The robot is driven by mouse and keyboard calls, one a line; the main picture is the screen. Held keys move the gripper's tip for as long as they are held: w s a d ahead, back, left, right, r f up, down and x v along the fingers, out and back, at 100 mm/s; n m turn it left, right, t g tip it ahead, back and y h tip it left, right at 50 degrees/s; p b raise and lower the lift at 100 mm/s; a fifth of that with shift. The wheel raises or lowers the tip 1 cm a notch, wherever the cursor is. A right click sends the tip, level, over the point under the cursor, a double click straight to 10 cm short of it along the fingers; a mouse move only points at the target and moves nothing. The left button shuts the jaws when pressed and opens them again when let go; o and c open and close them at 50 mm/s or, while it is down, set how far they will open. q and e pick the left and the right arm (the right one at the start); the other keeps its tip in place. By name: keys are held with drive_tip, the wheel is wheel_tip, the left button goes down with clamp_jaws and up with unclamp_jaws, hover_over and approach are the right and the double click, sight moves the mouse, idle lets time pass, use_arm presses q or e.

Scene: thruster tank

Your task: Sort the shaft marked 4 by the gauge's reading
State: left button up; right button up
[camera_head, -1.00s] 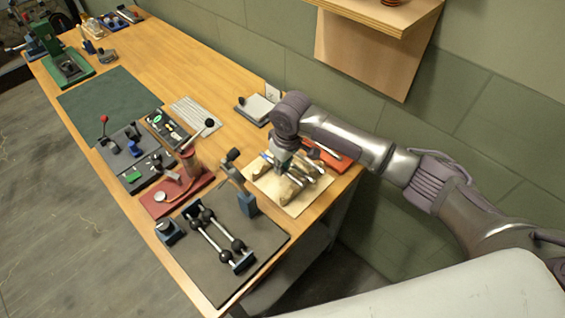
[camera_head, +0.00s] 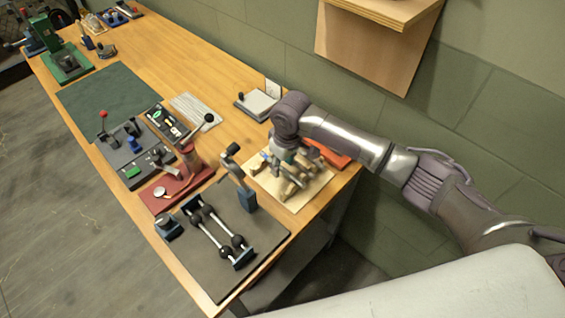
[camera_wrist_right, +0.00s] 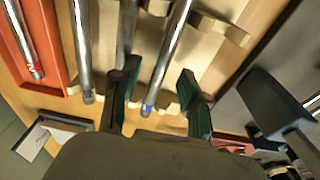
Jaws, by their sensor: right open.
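My right gripper (camera_head: 284,158) is over the pale wooden rack (camera_head: 318,188) at the near right end of the bench. In the right wrist view it is open (camera_wrist_right: 160,92), its green-padded fingers on either side of a steel shaft (camera_wrist_right: 166,60) with a blue mark at its end. The mark's digit is too small to read. Another shaft (camera_wrist_right: 82,50) lies on the rack to the left. A gauge with a round white dial (camera_head: 160,191) stands on a red base (camera_head: 152,204). My left gripper is out of view.
An orange-red tray (camera_head: 328,152) lies beside the rack; it holds a red-marked shaft (camera_wrist_right: 28,45). A grey tray (camera_head: 258,103) with a card stands behind. A dark plate (camera_head: 215,283) with ball-ended rods is in front. A green mat (camera_head: 108,90) is clear.

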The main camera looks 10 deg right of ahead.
wheel_tip(320, 180, up, 12)
drive_tip(key=s, duration=0.1)
drive_tip(key=shift+d, duration=0.4)
drive_tip(key=shift+s, duration=0.1)
idle(0.4)
